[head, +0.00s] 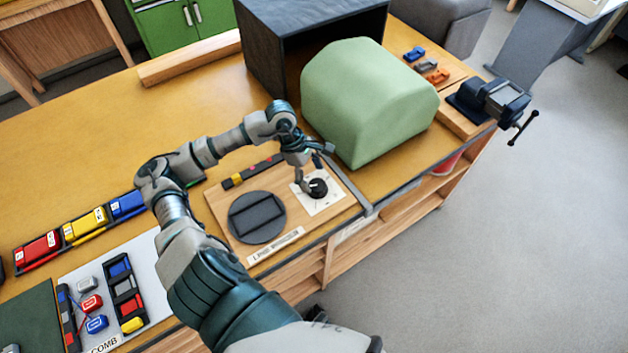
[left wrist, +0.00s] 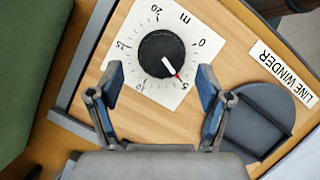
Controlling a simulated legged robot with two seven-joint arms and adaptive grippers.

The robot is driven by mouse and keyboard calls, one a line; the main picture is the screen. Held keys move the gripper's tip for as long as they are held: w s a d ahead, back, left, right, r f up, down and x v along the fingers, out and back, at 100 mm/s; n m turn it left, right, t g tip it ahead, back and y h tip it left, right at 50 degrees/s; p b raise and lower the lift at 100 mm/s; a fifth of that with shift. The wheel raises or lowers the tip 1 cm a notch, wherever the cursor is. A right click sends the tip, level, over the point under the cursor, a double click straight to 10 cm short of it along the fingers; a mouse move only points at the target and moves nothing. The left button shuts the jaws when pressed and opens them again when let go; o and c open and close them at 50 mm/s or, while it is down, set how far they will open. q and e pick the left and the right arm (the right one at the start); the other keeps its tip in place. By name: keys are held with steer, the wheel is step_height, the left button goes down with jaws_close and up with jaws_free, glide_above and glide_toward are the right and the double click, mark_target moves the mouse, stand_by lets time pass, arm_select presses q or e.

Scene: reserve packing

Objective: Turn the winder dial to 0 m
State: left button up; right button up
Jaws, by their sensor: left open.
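The winder dial (left wrist: 162,54) is a round black knob on a white scale card (left wrist: 133,32) marked in metres; it also shows in the head view (head: 318,188). My left gripper (left wrist: 160,88) is open and empty. Its fingers stand apart on either side of the dial in that view, and I see no contact. In the head view the left gripper (head: 312,165) hangs just above the dial. My right gripper is not in view.
The wooden winder board (head: 222,203) carries a dark round disc (head: 257,217) and a "LINE WINDER" label (left wrist: 284,72). A green padded block (head: 365,100) stands close behind. A vise (head: 495,100) sits at the far right corner. The bench's front edge is near the dial.

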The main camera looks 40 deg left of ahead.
mark_target(315, 183)
arm_select(q)
steer(key=shift+d+f, duration=0.9)
steer(key=shift+d, duration=0.05)
steer(key=shift+w+d+f, duration=0.1)
steer(key=shift+d+f, duration=0.05)
steer(key=shift+f, duration=0.2)
steer(key=shift+a+f, duration=0.1)
steer(key=shift+a, duration=0.4)
steer(key=shift+c, duration=0.7)
steer(key=shift+a+f, duration=0.1)
steer(key=shift+a, duration=0.1)
steer(key=c, duration=0.4)
steer(key=shift+d, duration=0.1)
steer(key=c, duration=0.6)
steer(key=shift+d, duration=0.2)
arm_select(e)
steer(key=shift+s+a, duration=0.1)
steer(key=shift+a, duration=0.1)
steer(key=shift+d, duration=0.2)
